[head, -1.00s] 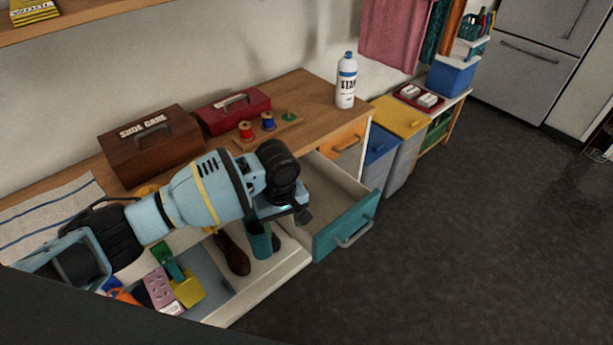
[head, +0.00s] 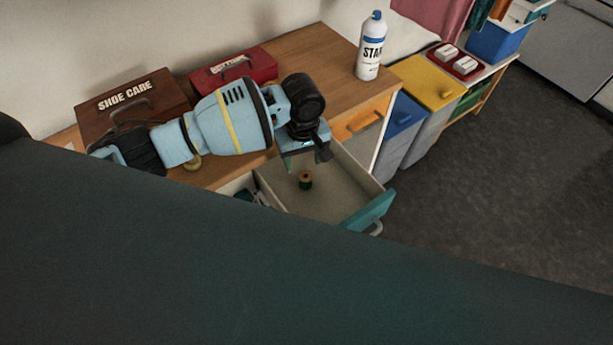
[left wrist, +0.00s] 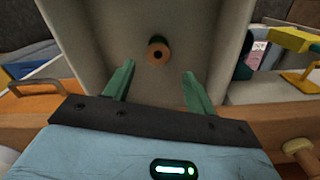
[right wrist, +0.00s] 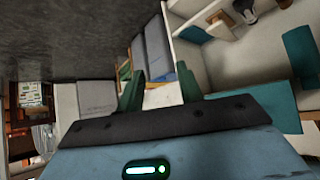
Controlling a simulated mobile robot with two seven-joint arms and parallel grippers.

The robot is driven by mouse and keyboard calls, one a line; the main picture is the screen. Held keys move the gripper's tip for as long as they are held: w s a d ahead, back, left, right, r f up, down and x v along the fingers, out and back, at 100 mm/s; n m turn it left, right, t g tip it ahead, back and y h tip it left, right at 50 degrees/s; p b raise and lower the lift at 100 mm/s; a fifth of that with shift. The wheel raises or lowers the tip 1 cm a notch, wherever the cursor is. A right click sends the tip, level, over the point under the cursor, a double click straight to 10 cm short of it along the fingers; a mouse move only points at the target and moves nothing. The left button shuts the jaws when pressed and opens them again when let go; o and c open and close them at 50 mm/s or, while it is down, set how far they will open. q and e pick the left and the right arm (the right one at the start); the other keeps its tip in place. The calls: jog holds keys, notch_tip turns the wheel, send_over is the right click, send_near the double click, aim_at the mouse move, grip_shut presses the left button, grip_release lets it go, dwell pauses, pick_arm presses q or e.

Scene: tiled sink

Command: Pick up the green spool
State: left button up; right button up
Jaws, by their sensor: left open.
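The green spool (head: 306,181), with a brown wooden end, stands in the open drawer (head: 335,205) with the teal front. In the left wrist view the spool (left wrist: 158,51) shows its round end, ahead of and between the fingertips, on the pale drawer floor. My left gripper (head: 305,159) is open and empty above the drawer, apart from the spool. Its two green fingers show apart in the left wrist view (left wrist: 157,78). My right gripper (right wrist: 160,80) shows only in its own wrist view, fingers apart with nothing seen between them.
A spray can (head: 370,45) stands on the wooden counter (head: 320,55). A red box (head: 233,72) and a brown shoe care box (head: 128,102) stand behind my left arm. Yellow-lidded (head: 428,82) and blue-lidded (head: 403,115) bins stand right of the drawer.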

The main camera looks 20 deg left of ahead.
aim_at(305, 177)
pick_arm(q)
notch_tip(305, 177, down, 2)
jog(key=shift+f, duration=0.15)
jog(key=f, duration=0.3)
jog(key=f+b, duration=0.1)
jog(key=f, duration=0.1)
jog(key=shift+s+d, duration=0.15)
jog(key=shift+d, duration=0.15)
jog(key=shift+r, duration=0.1)
pick_arm(e)
jog(key=shift+a+f, duration=0.2)
jog(key=shift+f, duration=0.15)
